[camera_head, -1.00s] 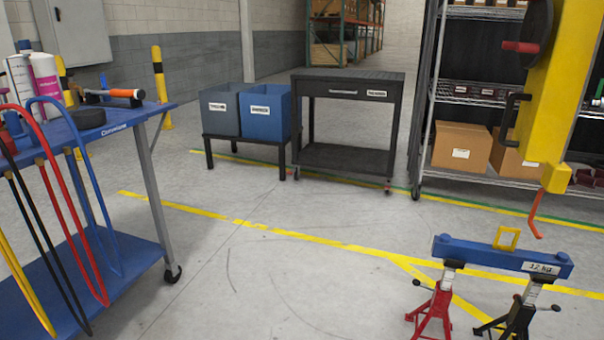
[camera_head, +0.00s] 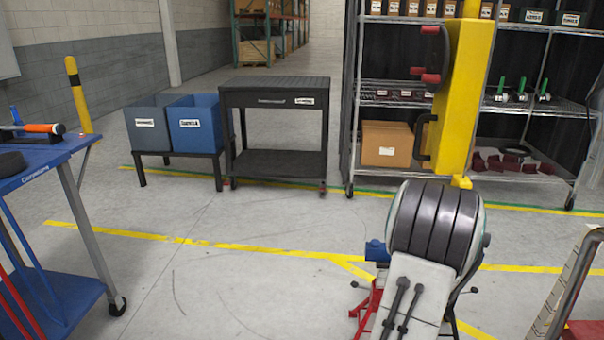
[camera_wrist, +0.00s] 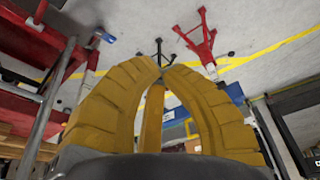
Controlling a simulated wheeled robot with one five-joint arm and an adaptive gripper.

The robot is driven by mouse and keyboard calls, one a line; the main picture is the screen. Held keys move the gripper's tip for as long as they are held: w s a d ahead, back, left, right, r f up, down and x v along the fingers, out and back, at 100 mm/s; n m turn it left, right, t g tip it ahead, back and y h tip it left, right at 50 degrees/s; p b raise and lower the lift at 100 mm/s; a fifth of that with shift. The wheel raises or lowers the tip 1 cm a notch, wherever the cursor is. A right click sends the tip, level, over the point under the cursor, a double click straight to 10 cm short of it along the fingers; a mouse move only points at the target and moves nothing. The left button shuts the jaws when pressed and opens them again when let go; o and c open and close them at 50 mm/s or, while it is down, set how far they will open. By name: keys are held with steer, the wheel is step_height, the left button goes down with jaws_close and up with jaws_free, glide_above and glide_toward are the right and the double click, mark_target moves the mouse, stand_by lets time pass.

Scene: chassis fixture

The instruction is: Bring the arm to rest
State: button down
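My gripper (camera_wrist: 162,69) shows in the wrist view with its yellow fingers curved together and their tips meeting. Nothing shows between the tips. In the head view my arm stands at lower right, folded in front of the jack stands; the gripper itself does not show there. The blue beam (camera_head: 377,251) is mostly hidden behind my arm, with only its left end visible. A red jack stand (camera_head: 366,309) is partly covered by my arm. The red stand (camera_wrist: 200,37) and the black stand (camera_wrist: 159,50) also show beyond the fingers in the wrist view.
A yellow hoist (camera_head: 457,95) hangs behind my arm, before a wire shelf (camera_head: 352,135). A blue cart (camera_head: 50,160) stands at left. A black workbench (camera_head: 275,85) and a blue bin (camera_head: 195,128) stand at the back. The middle floor is clear.

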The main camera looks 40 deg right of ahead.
steer(key=w+a+r+n+t+y+p, duration=0.1)
steer(key=w+a+r+n+p, duration=0.3)
steer(key=a+r, duration=0.55)
steer(key=w+a+r+n+t+p, duration=0.1)
steer(key=w+a+r+n+p, duration=0.1)
steer(key=w+a+r+p, duration=0.6)
steer(key=s+a+r+n+y+p, duration=0.1)
steer(key=s+a+r+n+p, duration=0.3)
steer(key=a+r, duration=0.5)
steer(key=s+a+r+n+y+p, duration=0.1)
steer(key=s+a+r+n+p, duration=0.2)
steer(key=a+r, duration=0.6)
steer(key=s+a+p, duration=0.1)
steer(key=s+a, duration=0.1)
steer(key=shift+a+r+n, duration=0.4)
